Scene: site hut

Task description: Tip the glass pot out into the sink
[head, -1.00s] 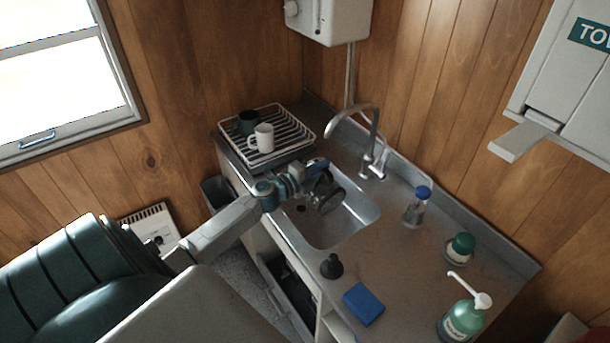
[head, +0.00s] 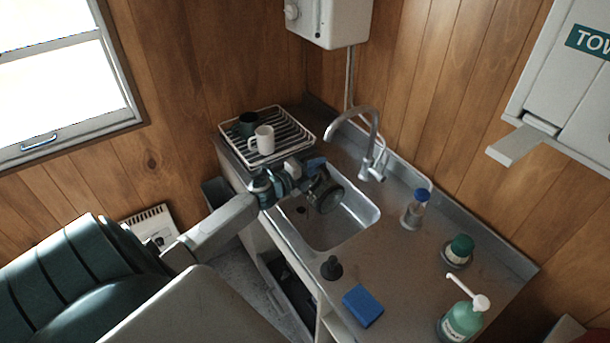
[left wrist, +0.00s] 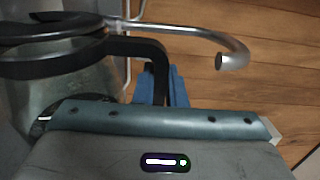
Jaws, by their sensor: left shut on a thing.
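In the left wrist view, the blue fingers (left wrist: 166,86) close around the handle, and the pot's clear body (left wrist: 60,95) fills the left side. I cannot see any liquid in or leaving the pot. The sink basin shows below and right of the pot; part of it is hidden behind the pot. My right gripper is not in view.
The tap (head: 368,135) arches behind the pot; its spout end also shows in the left wrist view (left wrist: 232,60). A rack (head: 290,125) with two mugs stands behind left. A plunger-like black item (head: 331,268), blue sponge (head: 362,306) and several bottles stand on the counter.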

